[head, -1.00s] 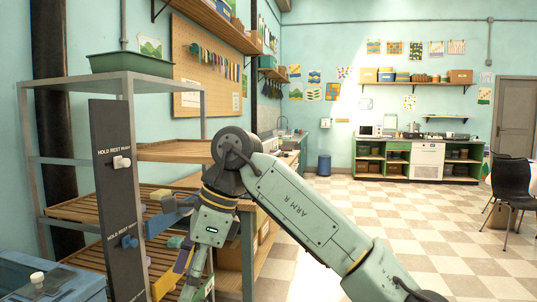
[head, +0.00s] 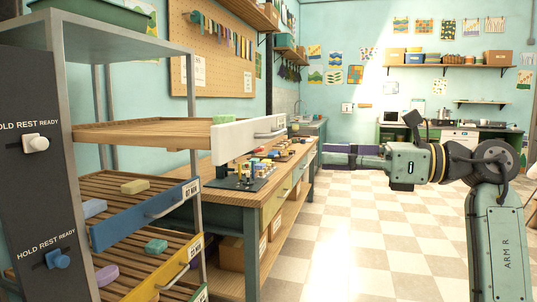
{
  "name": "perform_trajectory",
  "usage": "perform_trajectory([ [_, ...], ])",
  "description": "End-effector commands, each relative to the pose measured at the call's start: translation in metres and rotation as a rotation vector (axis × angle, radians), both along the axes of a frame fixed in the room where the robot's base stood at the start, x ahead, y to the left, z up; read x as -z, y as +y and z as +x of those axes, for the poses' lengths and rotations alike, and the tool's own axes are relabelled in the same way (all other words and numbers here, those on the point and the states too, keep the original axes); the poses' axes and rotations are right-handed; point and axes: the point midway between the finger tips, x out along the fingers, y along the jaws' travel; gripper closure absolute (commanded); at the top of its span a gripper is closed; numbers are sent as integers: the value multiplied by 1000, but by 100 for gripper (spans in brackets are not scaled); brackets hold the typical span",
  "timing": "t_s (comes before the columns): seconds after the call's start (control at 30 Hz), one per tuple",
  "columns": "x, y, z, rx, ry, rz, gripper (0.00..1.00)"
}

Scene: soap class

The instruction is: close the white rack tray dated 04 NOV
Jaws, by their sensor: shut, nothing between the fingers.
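The white-fronted tray (head: 232,141) is the top tray of the rack at left. It is pulled far out to the right, with its slatted wooden bed showing and a metal handle on its front. A green soap bar (head: 226,119) shows just above the front panel. I cannot read a date on it. My gripper (head: 325,149) is right of the white front at about the same picture height, pointing left, shut and empty. A gap shows between its fingertips and the handle.
Below are a blue-fronted tray (head: 140,217) and a yellow-fronted tray (head: 170,270), both holding soaps. A dark panel with a white knob (head: 36,143) and a blue knob (head: 58,259) stands at the rack's left. A workbench (head: 235,197) stands behind. The right floor is clear.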

Motion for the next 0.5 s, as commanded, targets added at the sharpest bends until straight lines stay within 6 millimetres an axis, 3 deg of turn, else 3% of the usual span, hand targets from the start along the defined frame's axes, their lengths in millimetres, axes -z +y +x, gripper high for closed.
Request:
perform_trajectory([
  [0.17,-2,10,4,1,-2,9,100],
  [0.5,-2,78,25,-1,-1,6,100],
])
